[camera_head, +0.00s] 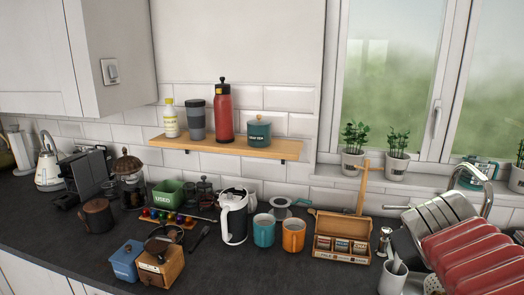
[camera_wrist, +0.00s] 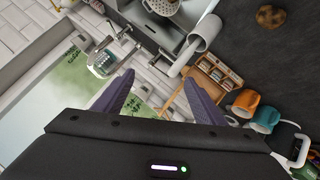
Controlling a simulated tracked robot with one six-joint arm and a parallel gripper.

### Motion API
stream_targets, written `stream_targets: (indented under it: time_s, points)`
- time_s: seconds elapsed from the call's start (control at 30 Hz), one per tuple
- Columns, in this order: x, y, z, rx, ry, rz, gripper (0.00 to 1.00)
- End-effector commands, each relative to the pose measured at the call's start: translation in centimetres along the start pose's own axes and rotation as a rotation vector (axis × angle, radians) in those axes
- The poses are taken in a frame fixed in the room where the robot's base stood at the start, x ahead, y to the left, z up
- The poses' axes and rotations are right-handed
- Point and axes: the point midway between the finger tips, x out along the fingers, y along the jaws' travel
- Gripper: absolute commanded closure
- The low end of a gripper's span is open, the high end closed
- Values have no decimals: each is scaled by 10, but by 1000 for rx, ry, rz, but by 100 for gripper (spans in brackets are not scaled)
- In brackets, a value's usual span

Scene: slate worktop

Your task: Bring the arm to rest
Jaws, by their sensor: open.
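My gripper (camera_wrist: 158,82) shows in the wrist view with its two purple fingers spread apart and nothing between them. It is held above the worktop, on the side of the window and sink. I see no gripper in the head view. The wooden tea box (camera_wrist: 215,70) lies beyond the right finger in the wrist view. It also stands open on the worktop (camera_head: 342,256) in the head view. Beside it are an orange mug (camera_head: 293,235) and a teal mug (camera_head: 264,230).
A wooden shelf (camera_head: 228,147) holds bottles and a canister. Potted plants (camera_head: 353,150) line the sill. The right side is crowded near the tap (camera_head: 470,172). The front middle is bare.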

Motion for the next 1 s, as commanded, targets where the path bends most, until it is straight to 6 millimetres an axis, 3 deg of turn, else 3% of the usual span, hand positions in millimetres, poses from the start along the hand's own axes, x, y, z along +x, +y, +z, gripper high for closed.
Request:
stream_targets:
  time_s: [0.03,0.3,0.5,0.63,1.0]
  points:
    - [-10,-24,10,23,-15,-52,36]
    - [-65,-142,75,125,-150,-353,36]
    - [-102,-202,114,148,-235,-531,36]
    - [-111,-214,122,148,-256,-574,36]
    - [-111,-214,122,150,-257,-574,36]
